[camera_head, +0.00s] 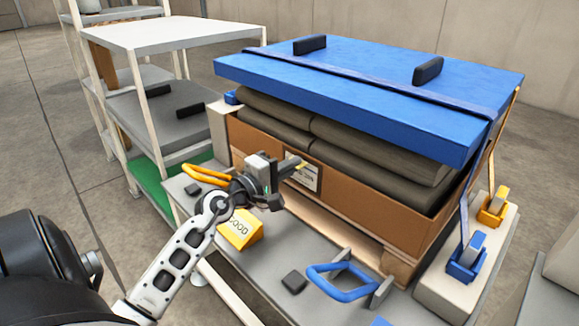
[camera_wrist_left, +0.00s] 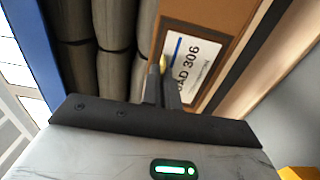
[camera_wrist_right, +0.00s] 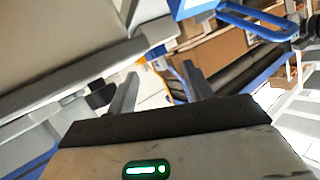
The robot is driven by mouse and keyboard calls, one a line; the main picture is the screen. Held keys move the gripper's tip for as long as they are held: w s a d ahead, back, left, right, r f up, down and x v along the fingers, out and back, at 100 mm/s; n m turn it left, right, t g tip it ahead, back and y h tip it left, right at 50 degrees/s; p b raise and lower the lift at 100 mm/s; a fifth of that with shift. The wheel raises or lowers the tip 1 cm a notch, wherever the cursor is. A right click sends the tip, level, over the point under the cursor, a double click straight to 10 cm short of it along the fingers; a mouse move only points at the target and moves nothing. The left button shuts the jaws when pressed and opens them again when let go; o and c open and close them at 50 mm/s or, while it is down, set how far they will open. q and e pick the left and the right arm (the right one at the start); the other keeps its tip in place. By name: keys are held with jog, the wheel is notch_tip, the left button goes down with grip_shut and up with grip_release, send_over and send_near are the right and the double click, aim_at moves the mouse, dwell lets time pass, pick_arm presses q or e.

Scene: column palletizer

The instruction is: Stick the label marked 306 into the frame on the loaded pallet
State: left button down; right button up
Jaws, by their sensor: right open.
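The loaded pallet carries a brown crate (camera_head: 345,196) of dark sacks (camera_head: 375,150) under a blue lid. The white label marked 306 (camera_wrist_left: 190,68) lies against the crate's brown side, over where the frame is; it also shows in the head view (camera_head: 305,178). My left gripper (camera_head: 291,172) is at the label's left edge, fingers close together on a yellow tab (camera_wrist_left: 162,62) there. My right gripper (camera_wrist_right: 160,82) is open and empty, seen only in its wrist view.
A blue handle (camera_head: 342,284), a yellow "GOOD" block (camera_head: 240,230) and a yellow-orange handle (camera_head: 205,176) are on the grey deck before the pallet. Blue (camera_head: 467,258) and yellow (camera_head: 493,207) ratchets hold straps at right. A white shelf (camera_head: 160,34) stands at left.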

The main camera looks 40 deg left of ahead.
jog(key=shift+s+f, duration=0.1)
jog(key=shift+f, duration=0.05)
pick_arm(q)
jog(key=c, duration=1.6)
grip_release()
jog(key=s+b, duration=0.1)
jog(key=s, duration=0.4)
jog(key=s+a+b, duration=0.1)
jog(key=s+b, duration=0.1)
jog(key=s, duration=0.3)
jog(key=s+b, duration=0.1)
jog(key=s, duration=0.4)
jog(key=shift+s+a, duration=0.15)
jog(key=shift+s, duration=0.25)
pick_arm(e)
jog(key=shift+w+a+r+m+t+y, duration=0.3)
jog(key=shift+a+r+m+t+y, duration=0.35)
jog(key=shift+r+y, duration=0.15)
